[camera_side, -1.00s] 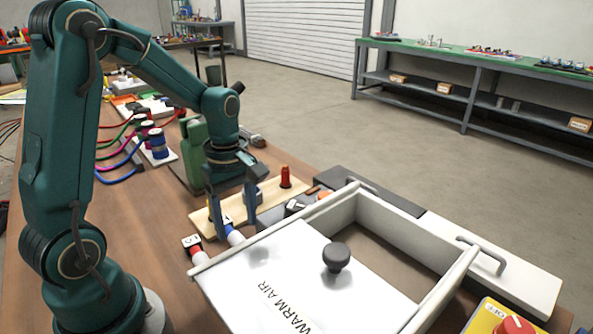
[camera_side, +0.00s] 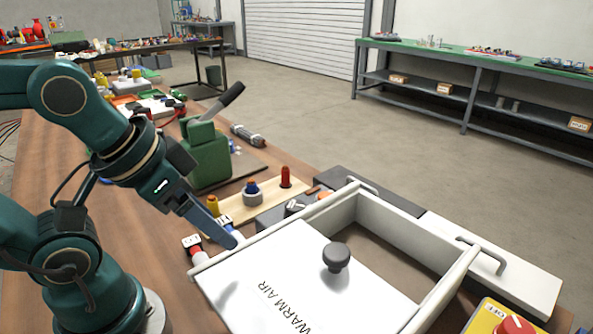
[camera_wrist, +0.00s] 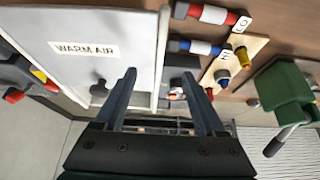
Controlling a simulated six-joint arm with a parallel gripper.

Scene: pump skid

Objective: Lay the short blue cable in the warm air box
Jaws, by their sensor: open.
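The warm air box (camera_side: 400,218) stands at the front with its white "WARM AIR" lid (camera_side: 285,275) part way across, leaving the far right part of the box open. A black knob (camera_side: 336,257) stands on the lid. In the wrist view the lid (camera_wrist: 60,28) fills the left. My gripper (camera_side: 228,238) reaches down at a slant by the left edge of the box. In the wrist view its two fingers (camera_wrist: 165,103) are apart, with nothing seen held between them. I cannot make out the short blue cable in either current view.
Plugs marked LO (camera_wrist: 212,14) and HI (camera_wrist: 200,47) lie beside the box. A wooden board (camera_side: 235,208) with coloured pegs and a green lever device (camera_side: 208,158) stand behind. A yellow switch box (camera_side: 485,318) is at front right.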

